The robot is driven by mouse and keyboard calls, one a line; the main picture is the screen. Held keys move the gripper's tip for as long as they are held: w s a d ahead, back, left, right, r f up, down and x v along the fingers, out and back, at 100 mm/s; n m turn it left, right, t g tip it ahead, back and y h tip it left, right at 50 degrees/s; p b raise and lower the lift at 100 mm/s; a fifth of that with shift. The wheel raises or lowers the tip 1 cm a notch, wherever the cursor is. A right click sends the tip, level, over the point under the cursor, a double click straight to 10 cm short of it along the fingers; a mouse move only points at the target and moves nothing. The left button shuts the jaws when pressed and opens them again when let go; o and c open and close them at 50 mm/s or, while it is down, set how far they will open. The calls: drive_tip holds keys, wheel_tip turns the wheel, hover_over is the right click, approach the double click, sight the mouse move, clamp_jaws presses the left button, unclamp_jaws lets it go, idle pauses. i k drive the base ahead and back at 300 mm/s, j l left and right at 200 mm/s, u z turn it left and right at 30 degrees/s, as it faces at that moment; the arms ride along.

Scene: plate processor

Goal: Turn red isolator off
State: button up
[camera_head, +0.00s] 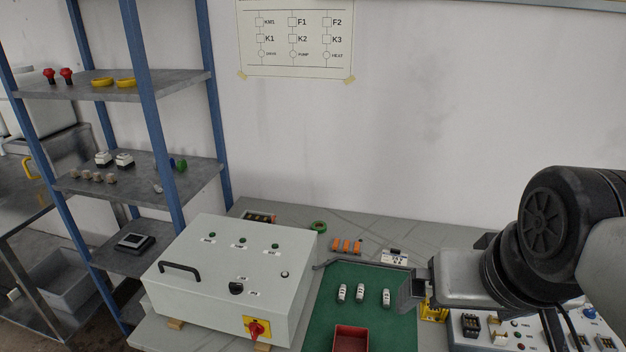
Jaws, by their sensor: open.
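The red isolator (256,328) is a rotary handle on a yellow plate. It sits low on the front face of the pale grey control box (215,262), towards its right end. Its handle is small here, so I cannot read its exact position. My gripper (364,284) reaches in from the right above the green mat, with its grey fingers spread apart and nothing between them. It is to the right of the isolator and higher in the picture, clear of the box.
The green mat (325,315) bears several white parts (359,293) and a red tray (351,340). Orange parts (346,246) lie behind it. The box has a black handle (180,268) and a black knob (236,288). A blue-post shelf (155,110) stands left.

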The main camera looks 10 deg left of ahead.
sight(256, 330)
drive_tip(key=j+u, duration=0.8)
